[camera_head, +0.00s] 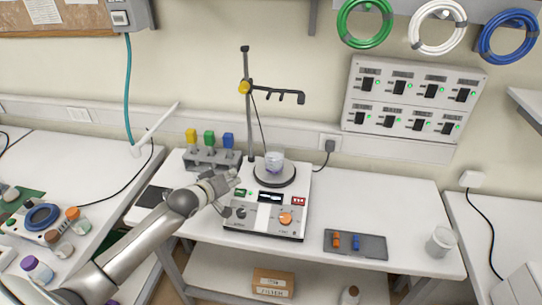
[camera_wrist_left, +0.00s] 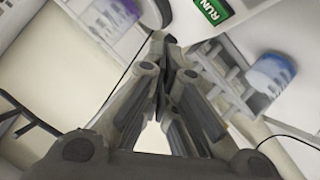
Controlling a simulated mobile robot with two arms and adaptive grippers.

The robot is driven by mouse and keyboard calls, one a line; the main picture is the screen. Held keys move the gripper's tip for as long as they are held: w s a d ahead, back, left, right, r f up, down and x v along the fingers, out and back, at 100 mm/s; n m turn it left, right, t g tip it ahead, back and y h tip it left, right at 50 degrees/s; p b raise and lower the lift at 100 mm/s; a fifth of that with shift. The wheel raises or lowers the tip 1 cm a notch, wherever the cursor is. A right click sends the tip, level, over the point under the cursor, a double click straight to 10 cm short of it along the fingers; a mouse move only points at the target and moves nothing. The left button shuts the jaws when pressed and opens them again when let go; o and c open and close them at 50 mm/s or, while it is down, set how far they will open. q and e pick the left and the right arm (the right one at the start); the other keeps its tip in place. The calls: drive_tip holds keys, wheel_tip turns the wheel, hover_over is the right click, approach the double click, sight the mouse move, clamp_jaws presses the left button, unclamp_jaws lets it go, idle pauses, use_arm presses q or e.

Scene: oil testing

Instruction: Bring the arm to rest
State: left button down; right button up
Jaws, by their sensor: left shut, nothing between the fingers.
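My left arm (camera_head: 135,245) reaches in from the lower left over the gap between the benches. A glass beaker (camera_head: 274,163) stands on the stirrer's round plate, apart from the gripper. My right gripper does not show.
A rack (camera_head: 207,160) with yellow, green and blue-topped bottles stands behind the gripper. A stand (camera_head: 249,100) with a clamp arm rises behind the stirrer. A grey tray (camera_head: 372,250) and a white jar (camera_head: 440,242) are to the right.

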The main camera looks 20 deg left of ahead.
use_arm(q)
drive_tip(key=shift+m+g, duration=0.7)
drive_tip(key=s+d+f, duration=0.3)
drive_tip(key=d, duration=0.1)
drive_tip(key=shift+s+d+f, duration=0.3)
drive_tip(key=shift+s+f, duration=0.1)
drive_tip(key=s+d+f+m+g, duration=0.3)
drive_tip(key=s+d+f, duration=0.1)
drive_tip(key=s+d, duration=0.4)
drive_tip(key=s+d+r+m+g, duration=0.1)
drive_tip(key=s+d+m+g, duration=0.2)
drive_tip(key=s, duration=0.8)
drive_tip(key=s+d+m+g, duration=0.2)
drive_tip(key=s, duration=0.9)
wheel_tip(320, 180, down, 34)
drive_tip(key=s+g+b, duration=0.1)
drive_tip(key=s+b, duration=0.1)
drive_tip(key=b, duration=0.5)
drive_tip(key=s+a+f+b, duration=0.1)
drive_tip(key=s+f+b, duration=0.1)
drive_tip(key=s+f, duration=0.6)
drive_tip(key=s+a+f+g+b, duration=0.1)
drive_tip(key=s+f+b, duration=0.2)
drive_tip(key=s+f, duration=0.5)
wheel_tip(320, 180, down, 5)
drive_tip(key=shift+a+g+b, duration=0.3)
drive_tip(key=shift+b, duration=0.05)
